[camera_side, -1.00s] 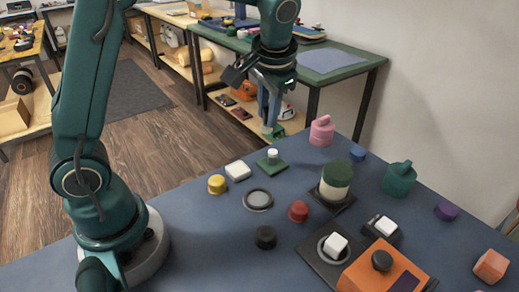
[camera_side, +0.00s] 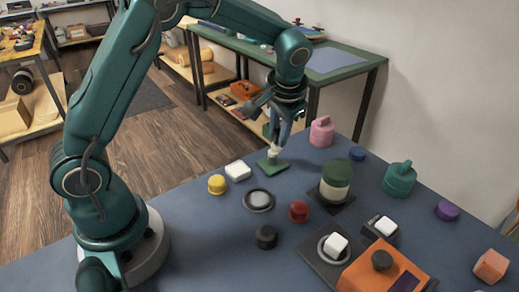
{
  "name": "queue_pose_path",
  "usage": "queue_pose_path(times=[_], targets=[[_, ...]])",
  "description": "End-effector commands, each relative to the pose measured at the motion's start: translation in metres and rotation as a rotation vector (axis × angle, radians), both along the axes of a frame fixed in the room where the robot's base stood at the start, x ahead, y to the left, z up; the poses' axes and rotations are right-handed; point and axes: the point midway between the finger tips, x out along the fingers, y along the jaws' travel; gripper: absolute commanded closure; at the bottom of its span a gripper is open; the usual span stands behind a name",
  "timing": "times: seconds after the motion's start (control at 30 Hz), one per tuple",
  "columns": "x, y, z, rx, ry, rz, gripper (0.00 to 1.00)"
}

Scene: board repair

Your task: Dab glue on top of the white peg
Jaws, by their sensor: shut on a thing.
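The white peg (camera_side: 272,154) stands upright on a small green square base (camera_side: 272,166) at the table's far left edge, beyond the white block. My gripper (camera_side: 279,138) is directly above the peg, pointing down. It is shut on a slim pale tool whose body is mostly hidden between the bluish fingers. The tool's lower end is at or just above the peg's top; I cannot tell whether they touch. The top of the peg is partly hidden by it, and no glue can be made out.
A white block (camera_side: 238,171) and a yellow knob (camera_side: 217,184) stand left of the base. A pink container (camera_side: 322,131) stands close on the right. A round grey disc (camera_side: 258,200), red knob (camera_side: 298,211) and cream jar with green lid (camera_side: 336,180) stand nearer.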

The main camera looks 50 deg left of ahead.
Motion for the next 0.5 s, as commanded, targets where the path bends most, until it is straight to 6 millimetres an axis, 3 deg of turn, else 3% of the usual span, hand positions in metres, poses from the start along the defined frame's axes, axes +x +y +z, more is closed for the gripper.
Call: queue_pose_path(times=[0.13, 0.5], targets=[[0.011, 0.000, -0.002, 0.000, 0.001, 0.000, 1.00], [-0.021, 0.000, 0.000, 0.001, 0.002, -0.001, 1.00]])
